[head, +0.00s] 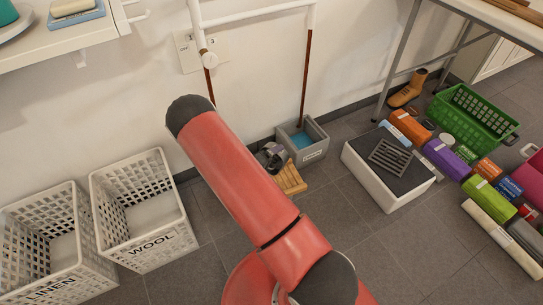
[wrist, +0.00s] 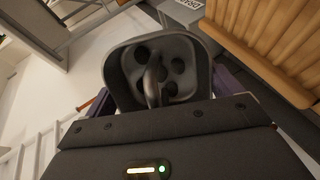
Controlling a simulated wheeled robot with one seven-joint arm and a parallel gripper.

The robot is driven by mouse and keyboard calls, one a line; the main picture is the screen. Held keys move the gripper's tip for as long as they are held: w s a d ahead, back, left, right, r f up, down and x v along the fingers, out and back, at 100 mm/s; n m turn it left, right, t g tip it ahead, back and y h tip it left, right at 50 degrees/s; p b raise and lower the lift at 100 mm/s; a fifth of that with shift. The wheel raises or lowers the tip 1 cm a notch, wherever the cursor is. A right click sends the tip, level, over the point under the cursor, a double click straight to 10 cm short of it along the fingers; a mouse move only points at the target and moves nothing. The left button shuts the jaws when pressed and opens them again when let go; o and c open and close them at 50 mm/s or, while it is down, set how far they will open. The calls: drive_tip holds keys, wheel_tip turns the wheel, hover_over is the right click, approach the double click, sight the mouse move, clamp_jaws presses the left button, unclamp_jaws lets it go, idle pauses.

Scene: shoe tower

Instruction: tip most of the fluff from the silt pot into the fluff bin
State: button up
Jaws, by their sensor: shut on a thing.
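My gripper (wrist: 157,92) is shut on a dark grey pot with round holes in its base and a curved handle, which looks like the silt pot (wrist: 116,72). In the wrist view the pot's open mouth faces the camera. I cannot make out any fluff inside it. In the head view my gripper and the dark pot (head: 268,160) are small, beside a grey box (head: 313,155) with blue inside and a label on its front. I cannot tell any bin marked for fluff.
A slatted wooden piece (head: 290,179) lies by the grey box; it also shows in the wrist view (wrist: 268,38). A white block with a dark top and grate (head: 390,155) stands right. White baskets (head: 142,215) stand left. A green crate (head: 470,115) and coloured packets are far right.

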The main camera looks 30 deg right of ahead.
drive_tip(key=y, duration=0.1)
drive_tip(key=g+y+p, duration=0.1)
drive_tip(key=r+g+y, duration=0.1)
drive_tip(key=y, duration=0.1)
drive_tip(key=shift+w+d, duration=0.15)
drive_tip(key=shift+d, duration=0.1)
drive_tip(key=g+y+p, duration=0.1)
drive_tip(key=y+p, duration=0.1)
drive_tip(key=shift+n+g+y+p, duration=0.3)
drive_tip(key=shift+p, duration=0.1)
drive_tip(key=shift+f+y, duration=0.1)
drive_tip(key=shift+y, duration=0.2)
drive_tip(key=shift+d+g+y+b, duration=0.15)
drive_tip(key=shift+g+y+b, duration=0.2)
drive_tip(key=shift+g+y, duration=0.3)
drive_tip(key=y, duration=0.1)
drive_tip(key=g+y, duration=0.1)
drive_tip(key=shift+w+d+g+y, duration=0.1)
drive_tip(key=shift+w+g+y, duration=0.05)
drive_tip(key=shift+g+y, duration=0.15)
drive_tip(key=shift+n+g+y, duration=0.25)
drive_tip(key=shift+n+y, duration=0.05)
drive_tip(key=shift+y, duration=0.35)
